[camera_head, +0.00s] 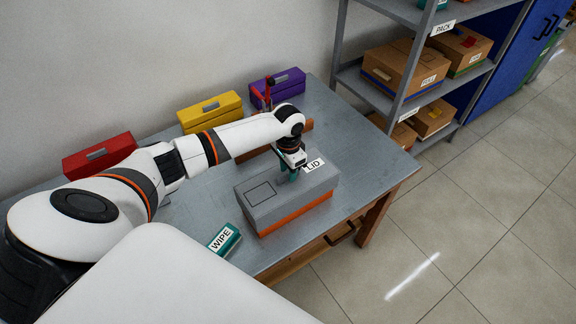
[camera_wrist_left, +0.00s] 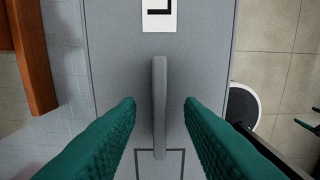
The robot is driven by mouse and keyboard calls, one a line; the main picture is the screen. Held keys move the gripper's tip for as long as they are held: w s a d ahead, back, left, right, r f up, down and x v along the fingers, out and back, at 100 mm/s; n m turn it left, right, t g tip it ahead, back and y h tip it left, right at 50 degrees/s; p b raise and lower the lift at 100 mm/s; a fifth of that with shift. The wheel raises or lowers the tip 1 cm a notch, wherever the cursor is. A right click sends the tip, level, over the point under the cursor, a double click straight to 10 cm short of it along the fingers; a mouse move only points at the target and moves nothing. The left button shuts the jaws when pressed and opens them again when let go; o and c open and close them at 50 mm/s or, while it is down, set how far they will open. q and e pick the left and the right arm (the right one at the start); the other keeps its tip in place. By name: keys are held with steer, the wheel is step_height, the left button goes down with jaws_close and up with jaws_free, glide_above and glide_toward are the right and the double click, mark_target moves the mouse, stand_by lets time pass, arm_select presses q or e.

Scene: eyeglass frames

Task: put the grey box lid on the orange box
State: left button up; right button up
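The grey lid (camera_head: 262,201) sits on top of the orange box (camera_head: 297,212), with an orange band showing below it. The lid has a white LID label (camera_head: 314,164) and a dark printed outline. My left gripper (camera_head: 290,175) is above the lid near the label. In the left wrist view its green fingers (camera_wrist_left: 160,103) are apart, one on each side of the lid's upright grey handle (camera_wrist_left: 160,85), with gaps on both sides. Whether the fingertips reach down beside the handle is hard to tell.
Red (camera_head: 98,155), yellow (camera_head: 210,112) and purple (camera_head: 277,87) boxes stand along the wall side of the grey table (camera_head: 355,150). A green WIPE box (camera_head: 224,240) is near the front edge. A shelf with cardboard boxes (camera_head: 405,68) stands beyond.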

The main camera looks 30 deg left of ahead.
arm_select(q)
step_height(320, 180, up, 11)
steer(key=b, duration=0.1)
steer(key=shift+f+b, duration=0.2)
steer(key=shift+b, duration=0.2)
